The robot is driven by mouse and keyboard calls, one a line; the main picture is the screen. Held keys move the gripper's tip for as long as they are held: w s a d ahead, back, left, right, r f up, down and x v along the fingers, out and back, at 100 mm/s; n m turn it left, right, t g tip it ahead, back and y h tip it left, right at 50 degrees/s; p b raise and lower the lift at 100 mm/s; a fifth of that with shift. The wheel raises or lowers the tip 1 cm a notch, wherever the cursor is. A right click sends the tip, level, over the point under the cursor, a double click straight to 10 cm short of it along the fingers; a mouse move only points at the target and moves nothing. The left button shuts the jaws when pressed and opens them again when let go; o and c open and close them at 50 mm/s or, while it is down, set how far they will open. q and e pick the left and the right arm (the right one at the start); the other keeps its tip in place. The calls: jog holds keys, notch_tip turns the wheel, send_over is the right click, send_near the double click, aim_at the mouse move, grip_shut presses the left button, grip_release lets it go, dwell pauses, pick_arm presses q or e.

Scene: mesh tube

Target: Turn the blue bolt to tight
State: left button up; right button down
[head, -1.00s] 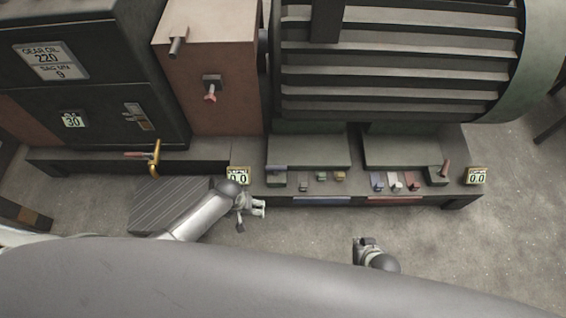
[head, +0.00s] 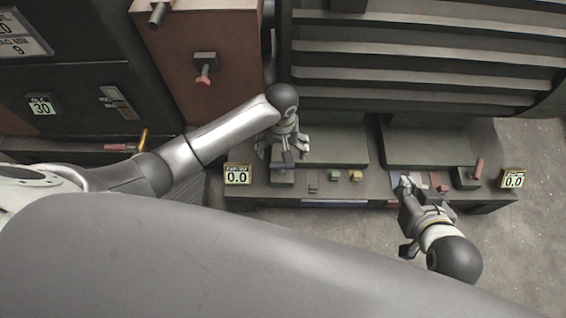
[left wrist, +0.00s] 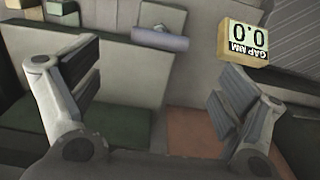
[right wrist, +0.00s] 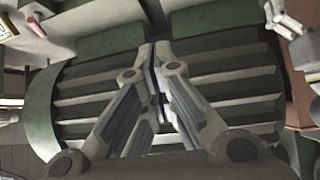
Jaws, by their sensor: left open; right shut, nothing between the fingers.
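A bluish cylinder (left wrist: 160,38) lies across a small block on the base in the left wrist view. In the head view its block (head: 282,180) sits below my left gripper (head: 283,148). My left gripper is open, and the left wrist view shows empty space between its fingers (left wrist: 158,78), with the cylinder beyond. I cannot tell if they touch. A small blue piece in the right-hand row is mostly hidden behind my right gripper (head: 405,185). My right gripper is shut and empty; its fingers (right wrist: 157,52) meet in the right wrist view.
Gap displays reading 0.0 stand at left (head: 238,175) and right (head: 513,179). Small green (head: 334,175) and yellow (head: 355,175) pieces sit between my grippers. A red handle (head: 478,167) stands at the right. The ribbed motor (head: 420,60) rises behind.

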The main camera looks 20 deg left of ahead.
aim_at(282, 165)
pick_arm(q)
notch_tip(282, 165, down, 5)
jog(key=shift+f+b, duration=0.15)
jog(key=shift+b, duration=1)
notch_tip(282, 165, down, 4)
jog(key=shift+f+b, duration=0.15)
jog(key=shift+b, duration=0.9)
jog(key=shift+f, duration=0.35)
pick_arm(e)
jog(key=w+a+r+t+y, duration=0.2)
jog(key=r+t, duration=0.4)
jog(key=r, duration=0.3)
jog(key=w+a+r+t+y, duration=0.2)
jog(key=w+r+t, duration=0.2)
jog(key=r, duration=0.6)
jog(key=shift+a+r+n+t, duration=0.2)
jog(key=shift+r+n+t, duration=0.1)
jog(key=shift+t, duration=1.1)
pick_arm(q)
jog(key=shift+c, duration=0.3)
jog(key=c, duration=1)
